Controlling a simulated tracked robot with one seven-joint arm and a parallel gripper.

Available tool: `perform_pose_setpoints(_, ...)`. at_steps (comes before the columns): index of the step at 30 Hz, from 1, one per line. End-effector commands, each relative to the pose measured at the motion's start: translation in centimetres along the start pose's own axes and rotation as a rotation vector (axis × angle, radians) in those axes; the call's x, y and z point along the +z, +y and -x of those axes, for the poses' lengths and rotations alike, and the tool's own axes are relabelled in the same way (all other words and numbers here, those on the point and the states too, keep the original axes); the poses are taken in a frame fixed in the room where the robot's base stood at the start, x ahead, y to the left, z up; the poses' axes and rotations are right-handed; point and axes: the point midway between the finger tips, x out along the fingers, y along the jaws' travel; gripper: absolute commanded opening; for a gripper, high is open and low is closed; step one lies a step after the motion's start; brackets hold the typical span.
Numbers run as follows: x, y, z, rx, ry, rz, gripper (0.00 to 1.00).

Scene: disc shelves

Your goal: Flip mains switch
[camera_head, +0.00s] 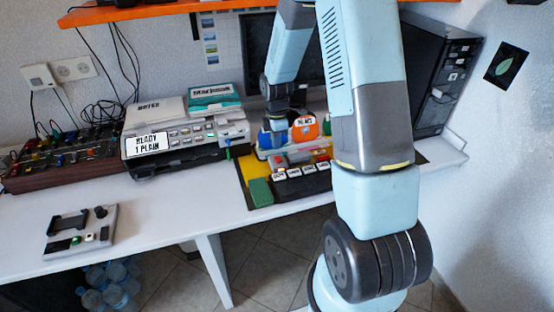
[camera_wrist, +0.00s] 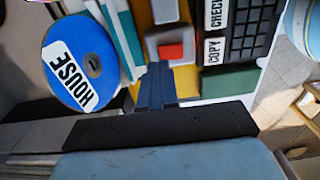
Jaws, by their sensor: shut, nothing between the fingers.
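In the wrist view, a red rocker or button (camera_wrist: 170,51) sits in a grey housing (camera_wrist: 152,43) on a yellow surface. I see no readable label on it, so I cannot tell for sure that it is the mains switch. My gripper (camera_wrist: 157,68) is shut and empty, its dark blue fingertips just below the red part in the picture. I cannot tell whether they touch the housing. In the head view, my wrist hangs over the back of the desk and the fingertips cannot be made out. A white switch box (camera_head: 36,77) and a socket plate (camera_head: 73,68) are on the wall at left.
A blue disc labelled HOUSE (camera_wrist: 80,62) lies left of my fingers. A black keypad with COPY and CHECK labels (camera_wrist: 248,32) and a green block (camera_wrist: 230,80) are at right. A printer-like machine (camera_head: 185,135), a mixer board (camera_head: 75,157) and a black tower (camera_head: 432,75) crowd the desk (camera_head: 160,215).

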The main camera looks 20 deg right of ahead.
Motion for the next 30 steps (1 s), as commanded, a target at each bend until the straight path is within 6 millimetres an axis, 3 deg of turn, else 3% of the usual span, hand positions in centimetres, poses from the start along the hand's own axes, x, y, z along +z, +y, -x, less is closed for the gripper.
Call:
perform_pose_setpoints(15,0.0,0.0,3.2,0.001,0.000,-0.001,0.00)
perform_pose_setpoints(30,0.0,0.0,3.4,0.000,0.000,-0.001,0.00)
